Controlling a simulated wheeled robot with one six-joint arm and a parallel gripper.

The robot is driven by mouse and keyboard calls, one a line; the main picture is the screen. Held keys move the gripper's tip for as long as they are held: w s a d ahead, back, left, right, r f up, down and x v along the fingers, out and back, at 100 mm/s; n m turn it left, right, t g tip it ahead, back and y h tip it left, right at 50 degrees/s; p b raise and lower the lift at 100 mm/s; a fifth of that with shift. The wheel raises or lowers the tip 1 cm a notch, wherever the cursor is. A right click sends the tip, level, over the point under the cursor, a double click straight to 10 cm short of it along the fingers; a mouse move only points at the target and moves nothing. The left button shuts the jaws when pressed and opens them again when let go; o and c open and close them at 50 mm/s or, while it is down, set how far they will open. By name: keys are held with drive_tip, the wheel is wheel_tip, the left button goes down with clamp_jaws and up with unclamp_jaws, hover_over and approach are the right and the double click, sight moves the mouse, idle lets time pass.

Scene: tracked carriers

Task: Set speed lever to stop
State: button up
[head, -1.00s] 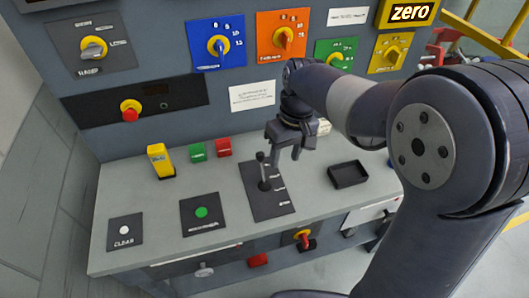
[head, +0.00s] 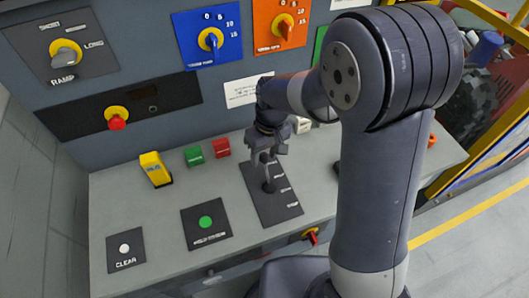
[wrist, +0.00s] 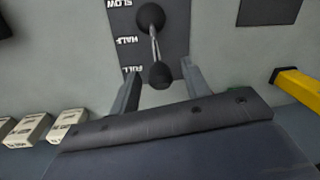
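The speed lever (head: 269,186) stands on a dark plate (head: 278,212) on the console top, with white labels down the plate's right side. In the wrist view the lever's black knob (wrist: 160,75) shows between the fingers, and SLOW, HALF and FULL can be read on the plate (wrist: 122,55). The knob appears nearest the FULL label there. The stop mark cannot be read. My gripper (head: 264,158) is over the lever's upper end, with its fingers on either side of the knob. It is open, with gaps beside the knob in the wrist view (wrist: 160,72).
A green button (head: 206,222) on a dark plate lies left of the lever. A yellow device (head: 155,169), a green block (head: 194,156) and a red block (head: 222,148) stand behind. Rotary knobs line the upright panel. My arm hides the console's right part.

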clamp_jaws()
